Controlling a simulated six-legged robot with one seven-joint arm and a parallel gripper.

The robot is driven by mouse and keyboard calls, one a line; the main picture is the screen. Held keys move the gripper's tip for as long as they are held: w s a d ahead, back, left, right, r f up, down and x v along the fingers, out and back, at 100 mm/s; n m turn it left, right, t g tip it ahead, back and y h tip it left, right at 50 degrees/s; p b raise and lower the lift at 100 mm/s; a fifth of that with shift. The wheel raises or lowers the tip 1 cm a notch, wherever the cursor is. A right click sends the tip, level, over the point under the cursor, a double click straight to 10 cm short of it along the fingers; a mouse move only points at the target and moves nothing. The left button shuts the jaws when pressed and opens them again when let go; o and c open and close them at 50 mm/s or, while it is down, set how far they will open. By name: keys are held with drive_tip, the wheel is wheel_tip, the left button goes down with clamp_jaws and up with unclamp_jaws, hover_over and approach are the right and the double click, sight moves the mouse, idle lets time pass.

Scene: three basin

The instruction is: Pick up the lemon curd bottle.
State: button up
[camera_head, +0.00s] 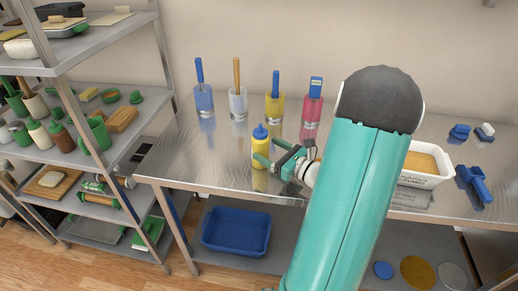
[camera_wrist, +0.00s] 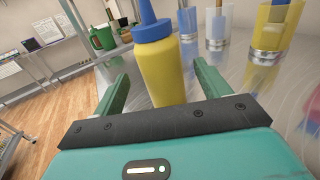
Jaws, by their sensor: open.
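The lemon curd bottle is, as far as I can tell, the yellow squeeze bottle (camera_head: 260,150) with a blue nozzle cap, upright near the left front of the metal table (camera_head: 185,140). My gripper (camera_head: 272,168) is open and low beside the bottle, on its right in the head view. In the wrist view the bottle (camera_wrist: 157,65) stands upright between the two green fingers of my gripper (camera_wrist: 160,85), toward their far ends. I cannot tell whether either finger touches it. Its lower part is hidden behind the gripper's dark front bar.
Several clear containers, such as the yellow one (camera_head: 275,106), hold utensils along the table's back. A white basin (camera_head: 424,176) stands right of my arm. A blue tub (camera_head: 237,230) sits on the lower shelf. A loaded metal rack (camera_head: 160,45) stands left of the table.

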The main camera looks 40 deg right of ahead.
sight(256, 133)
drive_tip(key=w, duration=0.6)
drive_tip(key=shift+a+r, duration=0.15)
drive_tip(key=shift+a, duration=0.25)
drive_tip(key=c, duration=1.2)
drive_tip(key=shift+r, duration=0.15)
drive_tip(key=shift+r, duration=0.5)
wheel_tip(256, 133, up, 2)
drive_tip(key=shift+s+r, duration=0.15)
drive_tip(key=shift+r, duration=0.05)
drive_tip(key=s+a+r, duration=0.2)
drive_tip(key=s+r, duration=0.1)
drive_tip(key=s, duration=0.1)
drive_tip(key=s+a+r, duration=0.2)
drive_tip(key=s+r, duration=0.1)
drive_tip(key=s, duration=0.1)
drive_tip(key=s+a+r, duration=0.2)
drive_tip(key=s+r, duration=0.1)
drive_tip(key=s, duration=0.1)
drive_tip(key=shift+s+a+r, duration=0.1)
drive_tip(key=shift+a+r, duration=0.1)
